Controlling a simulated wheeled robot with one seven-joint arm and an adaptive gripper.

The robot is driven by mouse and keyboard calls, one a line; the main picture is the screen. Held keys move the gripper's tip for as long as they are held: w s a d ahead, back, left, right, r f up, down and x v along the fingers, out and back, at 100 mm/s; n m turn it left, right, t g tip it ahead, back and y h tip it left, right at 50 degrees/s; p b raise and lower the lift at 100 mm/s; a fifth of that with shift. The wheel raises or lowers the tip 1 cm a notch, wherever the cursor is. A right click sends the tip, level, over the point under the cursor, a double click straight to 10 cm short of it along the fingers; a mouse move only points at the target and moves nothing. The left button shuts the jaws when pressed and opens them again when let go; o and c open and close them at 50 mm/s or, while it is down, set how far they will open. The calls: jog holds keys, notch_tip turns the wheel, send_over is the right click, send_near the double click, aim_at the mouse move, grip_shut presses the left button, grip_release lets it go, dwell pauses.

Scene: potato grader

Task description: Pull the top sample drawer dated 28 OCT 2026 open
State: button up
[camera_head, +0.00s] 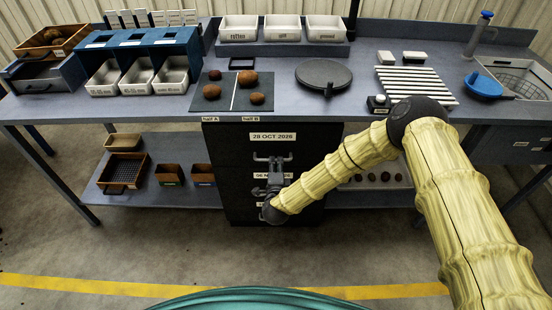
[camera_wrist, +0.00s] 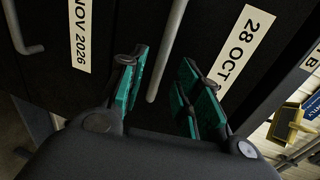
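The top drawer (camera_head: 236,146) of the black cabinet carries a white label (camera_head: 272,136) reading 28 OCT 2026 and looks closed. The label, partly cut off, also shows in the wrist view (camera_wrist: 240,45). Its bar handle (camera_wrist: 165,50) shows in the wrist view, lying between my fingers as seen there. My gripper (camera_wrist: 163,68) is open, with green pads on both sides of the handle and gaps showing. I cannot tell whether the handle is deep enough between the pads. In the head view my gripper (camera_head: 273,172) is in front of the cabinet, just below the top label.
The drawer below has a label (camera_wrist: 80,35) ending in NOV 2026 and its own handle (camera_wrist: 22,32). The worktop (camera_head: 300,100) above holds a board with potatoes (camera_head: 237,92) and a dark round plate (camera_head: 323,73). The floor (camera_head: 150,255) before the cabinet is clear.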

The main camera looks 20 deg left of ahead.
aim_at(276, 160)
jog(key=shift+p+x, duration=0.4)
jog(key=shift+x, duration=1.85)
grip_shut()
